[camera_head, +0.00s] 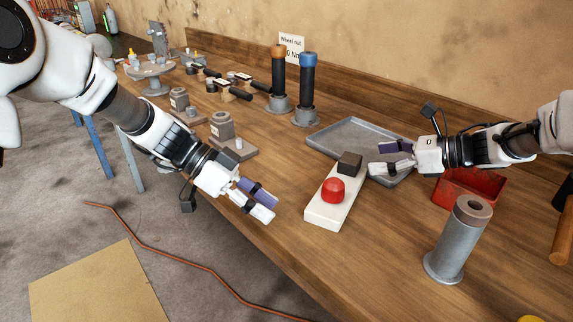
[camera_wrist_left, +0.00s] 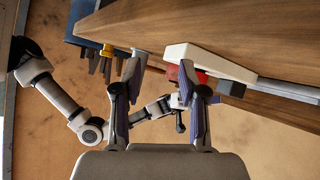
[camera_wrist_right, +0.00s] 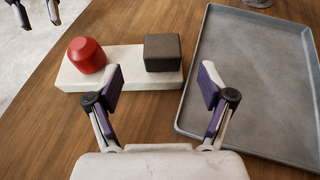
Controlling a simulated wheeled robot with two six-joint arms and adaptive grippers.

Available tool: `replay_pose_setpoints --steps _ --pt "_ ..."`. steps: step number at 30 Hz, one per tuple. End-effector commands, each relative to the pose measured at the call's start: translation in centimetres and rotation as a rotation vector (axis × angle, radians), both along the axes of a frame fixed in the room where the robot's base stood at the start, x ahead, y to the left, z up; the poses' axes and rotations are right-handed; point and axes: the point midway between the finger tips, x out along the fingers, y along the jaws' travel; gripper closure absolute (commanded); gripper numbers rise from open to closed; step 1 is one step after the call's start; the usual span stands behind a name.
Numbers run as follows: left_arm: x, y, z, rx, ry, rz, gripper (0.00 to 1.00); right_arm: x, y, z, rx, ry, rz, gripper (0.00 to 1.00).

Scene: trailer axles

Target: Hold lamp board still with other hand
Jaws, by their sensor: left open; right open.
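The lamp board (camera_head: 320,213) is a white block lying flat on the bench, with a red round lamp (camera_head: 333,190) and a black block (camera_head: 349,164) on it. In the right wrist view the board (camera_wrist_right: 126,82) lies ahead of the fingers, with the red lamp at left. My left gripper (camera_head: 258,200) is open and empty, left of the board over the bench's front edge, apart from it. My right gripper (camera_head: 386,157) is open and empty, just right of the board's black-block end. In the left wrist view the board (camera_wrist_left: 210,62) shows beyond the fingers.
A grey metal tray (camera_head: 345,127) lies behind the board, partly under my right gripper. A red bin (camera_head: 470,185) and a grey cylinder (camera_head: 458,240) stand to the right. Two tall handled posts (camera_head: 307,90) stand behind. Bare bench lies in front of the board.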

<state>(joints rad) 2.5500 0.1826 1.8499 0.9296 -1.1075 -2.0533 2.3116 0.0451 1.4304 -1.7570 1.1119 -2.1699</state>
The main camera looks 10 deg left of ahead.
Motion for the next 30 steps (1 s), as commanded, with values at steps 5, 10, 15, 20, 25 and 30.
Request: replay_pose_setpoints --steps 5,10,15,20,25,30 --pt "5.6 -2.6 4.8 0.066 -0.183 0.035 0.58 0.0 0.0 0.0 0.0 0.001 -0.001 0.19" --pt "6.7 -3.3 6.0 0.075 -0.224 0.044 0.58 0.2 0.5 -0.3 0.0 0.001 0.0 0.19" --pt "6.7 -3.2 5.9 0.074 -0.221 0.045 0.58 0.9 3.0 -1.5 -0.003 0.002 0.002 0.19" --pt "6.6 -3.2 5.9 0.075 -0.22 0.044 0.58 1.7 5.5 -2.5 -0.001 0.0 0.0 0.19" --pt "6.6 -3.2 5.9 0.075 -0.219 0.045 0.58 2.1 6.8 -3.0 0.001 0.0 -0.001 0.19" --pt "6.6 -3.2 5.8 0.075 -0.219 0.044 0.58 2.1 6.9 -3.0 0.001 0.0 -0.001 0.19"
